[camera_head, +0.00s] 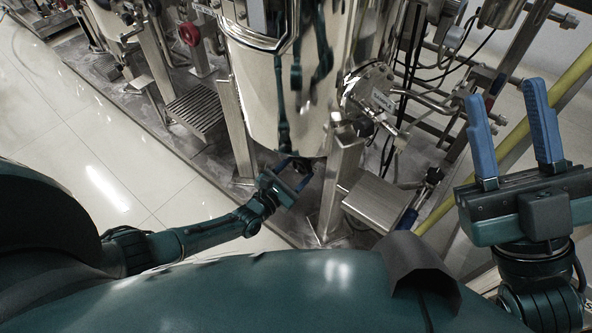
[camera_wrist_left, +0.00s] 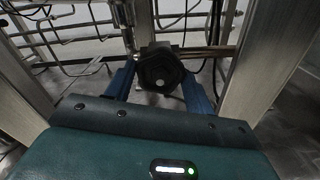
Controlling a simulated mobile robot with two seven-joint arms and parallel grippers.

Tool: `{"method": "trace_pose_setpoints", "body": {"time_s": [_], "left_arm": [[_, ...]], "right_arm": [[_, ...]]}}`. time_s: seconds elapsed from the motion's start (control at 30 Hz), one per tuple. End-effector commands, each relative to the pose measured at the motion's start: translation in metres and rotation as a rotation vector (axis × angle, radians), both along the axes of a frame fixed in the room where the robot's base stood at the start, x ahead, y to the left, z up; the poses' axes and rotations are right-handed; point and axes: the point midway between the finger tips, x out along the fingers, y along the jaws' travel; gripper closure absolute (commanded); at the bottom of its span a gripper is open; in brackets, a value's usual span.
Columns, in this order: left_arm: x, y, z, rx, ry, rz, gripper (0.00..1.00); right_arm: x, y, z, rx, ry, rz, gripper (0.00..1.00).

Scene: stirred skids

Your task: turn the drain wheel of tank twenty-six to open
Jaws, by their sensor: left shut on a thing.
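A polished steel tank (camera_head: 262,105) stands on legs in the middle of the head view; I cannot read a number on it. Under it, my left gripper (camera_head: 296,168) reaches in from the left, low between the legs. In the left wrist view, a black lobed drain wheel (camera_wrist_left: 160,70) sits between the blue fingers of my left gripper (camera_wrist_left: 159,78). The fingers are shut on it, one at each side. The wheel's far side and its valve are mostly hidden. My right gripper (camera_head: 508,92) is open and empty, fingers up, at the right of the head view.
Steel legs (camera_head: 341,185) stand close to the left gripper. A steel box (camera_head: 383,203) is right of them. A yellow rail (camera_head: 510,150) runs behind my right gripper. A red handwheel (camera_head: 189,34) is at the upper left. The tiled floor (camera_head: 75,150) at left is clear.

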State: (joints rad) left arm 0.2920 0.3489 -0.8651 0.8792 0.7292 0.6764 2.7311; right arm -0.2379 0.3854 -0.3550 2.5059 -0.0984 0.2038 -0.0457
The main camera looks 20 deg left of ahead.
Motion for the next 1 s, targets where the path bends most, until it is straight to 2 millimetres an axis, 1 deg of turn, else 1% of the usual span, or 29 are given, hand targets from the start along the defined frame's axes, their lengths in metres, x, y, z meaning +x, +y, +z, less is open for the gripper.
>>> {"method": "trace_pose_setpoints", "body": {"time_s": [0.3, 0.7, 0.73, 0.9, 1.0], "left_arm": [[-0.0015, -0.0005, -0.0006, -0.069, 0.025, -0.002, 0.69], [-0.0015, -0.0005, -0.0005, -0.074, 0.026, -0.001, 0.69], [-0.0015, -0.0005, -0.0006, -0.074, 0.026, -0.001, 0.45], [-0.0009, -0.0004, -0.0003, -0.072, 0.027, -0.001, 0.31], [-0.0006, -0.0002, -0.0001, -0.072, 0.027, -0.001, 0.25]], "right_arm": [[-0.0001, 0.0000, 0.0002, 0.000, 0.000, 0.000, 0.64], [-0.0002, 0.0002, 0.0004, 0.001, 0.000, 0.001, 0.64], [-0.0002, 0.0002, 0.0004, 0.001, 0.000, 0.001, 0.64], [-0.0003, 0.0003, 0.0003, 0.001, 0.000, 0.001, 0.64], [-0.0003, 0.0003, 0.0003, 0.001, 0.000, 0.001, 0.64]]}}
